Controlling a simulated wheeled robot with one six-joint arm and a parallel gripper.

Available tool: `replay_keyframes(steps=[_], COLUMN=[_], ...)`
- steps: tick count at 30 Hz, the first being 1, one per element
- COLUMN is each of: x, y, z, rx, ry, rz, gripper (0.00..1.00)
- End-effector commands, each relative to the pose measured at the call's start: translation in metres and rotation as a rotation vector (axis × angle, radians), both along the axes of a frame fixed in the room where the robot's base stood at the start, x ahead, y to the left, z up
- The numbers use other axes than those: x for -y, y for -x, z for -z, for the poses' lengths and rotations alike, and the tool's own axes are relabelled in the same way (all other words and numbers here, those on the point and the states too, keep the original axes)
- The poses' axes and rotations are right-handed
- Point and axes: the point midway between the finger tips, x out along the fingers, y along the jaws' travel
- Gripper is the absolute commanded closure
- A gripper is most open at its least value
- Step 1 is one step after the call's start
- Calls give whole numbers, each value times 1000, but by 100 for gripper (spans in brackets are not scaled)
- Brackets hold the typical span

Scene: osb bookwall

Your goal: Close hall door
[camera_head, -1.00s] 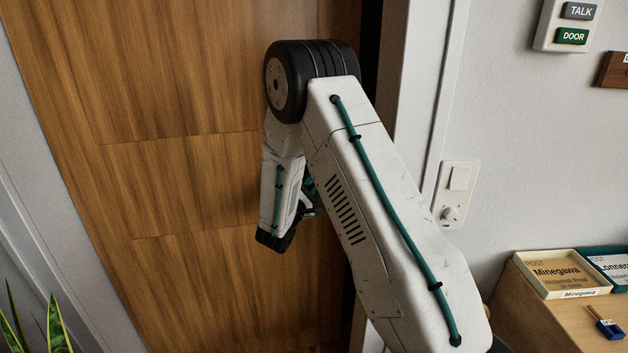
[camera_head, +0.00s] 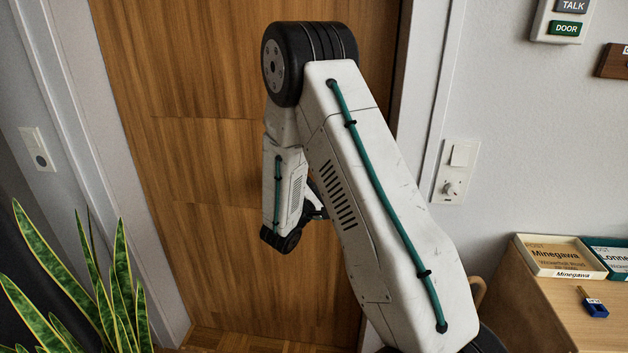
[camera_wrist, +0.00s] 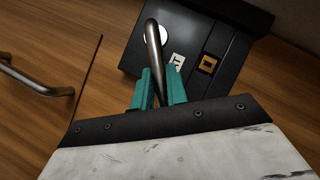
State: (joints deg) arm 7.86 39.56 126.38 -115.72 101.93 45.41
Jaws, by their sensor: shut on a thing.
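The wooden hall door (camera_head: 205,160) fills the middle of the head view, with its right edge close to the pale frame (camera_head: 418,90) and a narrow dark strip between them. In the wrist view its brown face (camera_wrist: 45,130) lies behind a black lock plate (camera_wrist: 205,60). My gripper (camera_wrist: 160,78) is shut on the metal lever handle (camera_wrist: 153,42), its teal fingers on both sides of it. In the head view my arm hides most of the gripper and the handle. Whether the door is latched cannot be told.
A curved metal pull (camera_wrist: 40,88) sits on the door at left in the wrist view. A potted plant (camera_head: 75,290) stands at lower left. A wooden cabinet (camera_head: 545,310) with name trays (camera_head: 560,257) stands at right. A wall switch (camera_head: 456,170) is beside the frame.

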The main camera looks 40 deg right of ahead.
Motion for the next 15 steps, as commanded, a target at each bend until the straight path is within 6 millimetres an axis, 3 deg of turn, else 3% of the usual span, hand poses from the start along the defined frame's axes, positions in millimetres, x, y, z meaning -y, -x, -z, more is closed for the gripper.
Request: replay_keyframes(steps=[11, 12, 14, 15], x=[-18, -19, -20, -20], y=[1, 1, 0, 0], z=[1, 1, 2, 2], rx=[-6, -6, -7, -6], ry=[1, 1, 1, 1], rz=[-5, -7, -9, -10], gripper=[100, 80, 63, 63])
